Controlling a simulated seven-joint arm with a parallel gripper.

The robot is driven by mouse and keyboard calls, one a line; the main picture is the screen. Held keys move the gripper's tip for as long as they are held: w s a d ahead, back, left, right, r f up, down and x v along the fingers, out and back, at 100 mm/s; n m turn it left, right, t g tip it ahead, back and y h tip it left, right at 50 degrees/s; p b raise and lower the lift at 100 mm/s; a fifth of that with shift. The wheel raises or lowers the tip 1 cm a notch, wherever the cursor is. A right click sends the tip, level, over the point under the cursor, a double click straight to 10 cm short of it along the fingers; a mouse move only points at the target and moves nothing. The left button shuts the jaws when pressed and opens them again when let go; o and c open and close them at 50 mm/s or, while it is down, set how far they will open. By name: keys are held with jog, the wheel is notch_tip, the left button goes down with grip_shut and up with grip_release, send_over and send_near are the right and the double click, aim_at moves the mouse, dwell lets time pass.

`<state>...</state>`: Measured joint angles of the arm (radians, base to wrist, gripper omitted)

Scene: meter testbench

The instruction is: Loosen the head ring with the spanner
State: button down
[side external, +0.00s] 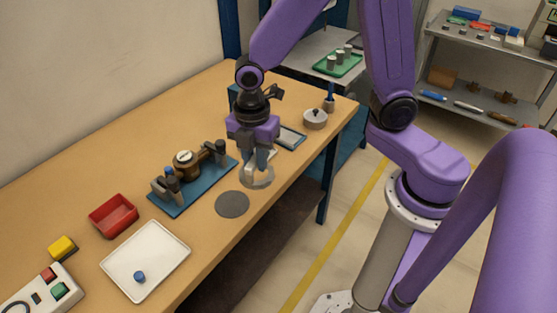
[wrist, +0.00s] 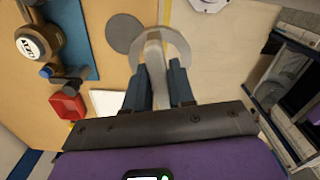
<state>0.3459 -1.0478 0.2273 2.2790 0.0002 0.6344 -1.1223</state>
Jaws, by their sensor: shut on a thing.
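My gripper (side external: 257,163) is shut on the spanner, whose grey handle (wrist: 155,88) runs between the two fingers. The spanner's wide pale ring end (side external: 257,181) hangs below the fingers near the table's front edge. How high it is above the table I cannot tell. The meter (side external: 187,160) is a brass-coloured body with a pale round face, held in a fixture on a blue base plate. It also shows at the upper left of the wrist view (wrist: 32,42). Its head ring is too small to tell apart clearly. The spanner is to the right of the meter and apart from it.
A dark grey disc (side external: 232,204) lies beside the spanner. A red bin (side external: 113,214), a white tray (side external: 165,250) holding a blue cap (side external: 139,277), a yellow block (side external: 62,247) and a button box (side external: 40,293) are at the left. A round metal part (side external: 315,118) stands at the right end.

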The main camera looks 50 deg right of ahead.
jog(key=w+a+n, duration=0.3)
jog(key=w, duration=0.9)
jog(key=m, duration=1.8)
send_over(184, 155)
jog(key=shift+f, duration=2.1)
jog(key=shift+s+f, duration=0.1)
jog(key=shift+f, duration=1.35)
dwell(0.9)
